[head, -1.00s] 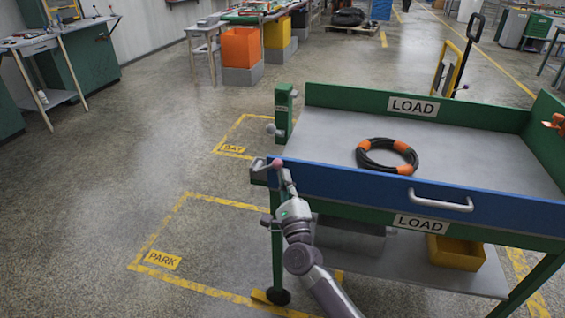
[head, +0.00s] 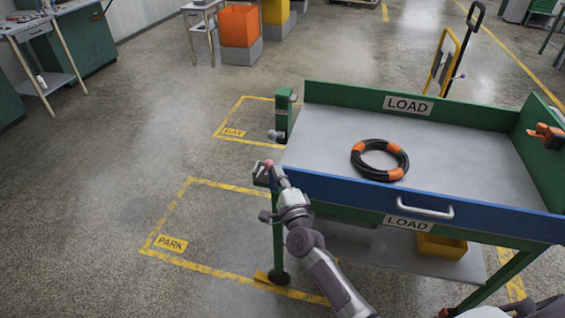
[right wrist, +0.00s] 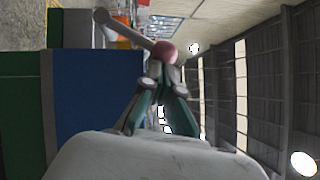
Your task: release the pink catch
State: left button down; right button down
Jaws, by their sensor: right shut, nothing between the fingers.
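The pink catch (head: 268,163) is a small pink ball at the front left corner of the cart, by the left end of the blue front panel (head: 400,197). In the right wrist view, the pink ball (right wrist: 166,52) sits on a grey lever (right wrist: 130,30) that runs to the upper left. My right gripper (head: 277,174) is at that corner, its fingertips close by the ball. In the right wrist view, its fingers (right wrist: 162,78) meet just below the ball, shut and empty. I cannot tell whether they touch it. My left gripper is not in view.
The cart's grey top (head: 330,130) carries a coiled black hose (head: 380,172) with orange bands. An orange fitting (head: 546,135) is on the right wall. A yellow bin (head: 440,246) stands on the lower shelf. The floor left of the cart is clear, with yellow markings.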

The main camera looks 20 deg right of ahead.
aim_at(266, 165)
jog(key=r+n+p, duration=0.1)
jog(key=p, duration=0.1)
jog(key=a+r+n+g+p, duration=0.1)
jog(key=p, duration=0.1)
jog(key=w+n+p, duration=0.1)
jog(key=p, duration=0.2)
jog(key=shift+w+a+r+g, duration=0.1)
jog(key=shift+a+r+g, duration=0.2)
jog(key=shift+r+g, duration=0.1)
jog(key=shift+w+a+p, duration=0.1)
jog(key=shift+a+p, duration=0.1)
jog(key=shift+p, duration=0.25)
jog(key=shift+w+a+f+n, duration=0.1)
jog(key=shift+a+f+n, duration=0.05)
jog(key=shift+n, duration=0.15)
jog(key=shift+w+a, duration=0.2)
jog(key=shift+a, duration=0.05)
